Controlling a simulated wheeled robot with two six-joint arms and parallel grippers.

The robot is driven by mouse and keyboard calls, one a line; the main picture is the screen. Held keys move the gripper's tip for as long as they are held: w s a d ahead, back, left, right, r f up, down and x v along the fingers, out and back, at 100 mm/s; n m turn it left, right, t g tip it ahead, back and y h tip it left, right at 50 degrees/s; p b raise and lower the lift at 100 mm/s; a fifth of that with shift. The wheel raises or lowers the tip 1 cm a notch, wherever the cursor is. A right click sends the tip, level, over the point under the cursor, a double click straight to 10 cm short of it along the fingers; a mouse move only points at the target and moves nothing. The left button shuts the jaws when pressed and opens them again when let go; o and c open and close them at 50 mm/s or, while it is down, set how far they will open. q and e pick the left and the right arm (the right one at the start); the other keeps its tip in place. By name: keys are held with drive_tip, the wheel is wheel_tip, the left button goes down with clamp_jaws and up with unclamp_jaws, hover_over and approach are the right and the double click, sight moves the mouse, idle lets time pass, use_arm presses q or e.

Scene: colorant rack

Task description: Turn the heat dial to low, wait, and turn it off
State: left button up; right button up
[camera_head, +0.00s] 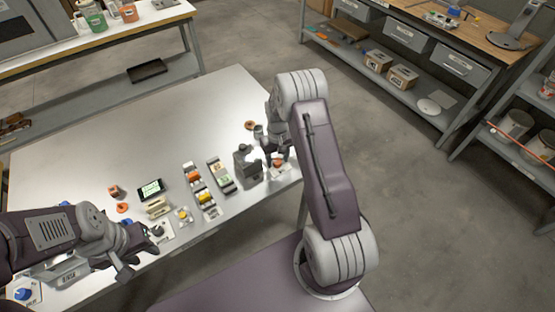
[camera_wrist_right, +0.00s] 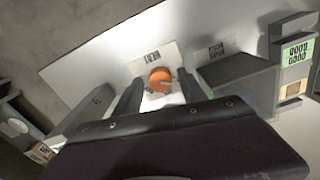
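The heat dial is an orange round knob (camera_wrist_right: 160,78) on a pale plate marked HEAT (camera_wrist_right: 152,57) in the right wrist view. A small dark mark shows on the knob's face. In the head view the orange knob (camera_head: 278,162) is partly hidden by my right gripper (camera_head: 277,152), at the table's right end. My right gripper's fingers (camera_wrist_right: 162,88) are apart, one on each side of the knob, with gaps showing; I see no contact. My left gripper (camera_head: 138,252) is at the table's front left, beside a plate with a black knob (camera_head: 157,230); its finger opening is unclear.
A grey box-like device (camera_head: 248,165) stands just left of my right gripper. Racks of small coloured items (camera_head: 202,192), a dark display (camera_head: 151,188) and an orange ring (camera_head: 123,208) are further left. The back of the metal table (camera_head: 150,125) is clear.

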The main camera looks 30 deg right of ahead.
sight(277, 162)
wheel_tip(277, 162, up, 9)
drive_tip(key=shift+b, duration=0.35)
idle(0.6)
drive_tip(key=s+a+r+n+t, duration=0.15)
drive_tip(key=s+a+r, duration=0.25)
drive_tip(key=a+r, duration=0.4)
drive_tip(key=s+a+f, duration=0.1)
drive_tip(key=s, duration=0.6)
drive_tip(key=s+a+f, duration=0.2)
drive_tip(key=s, duration=0.5)
drive_tip(key=shift+s, duration=0.2)
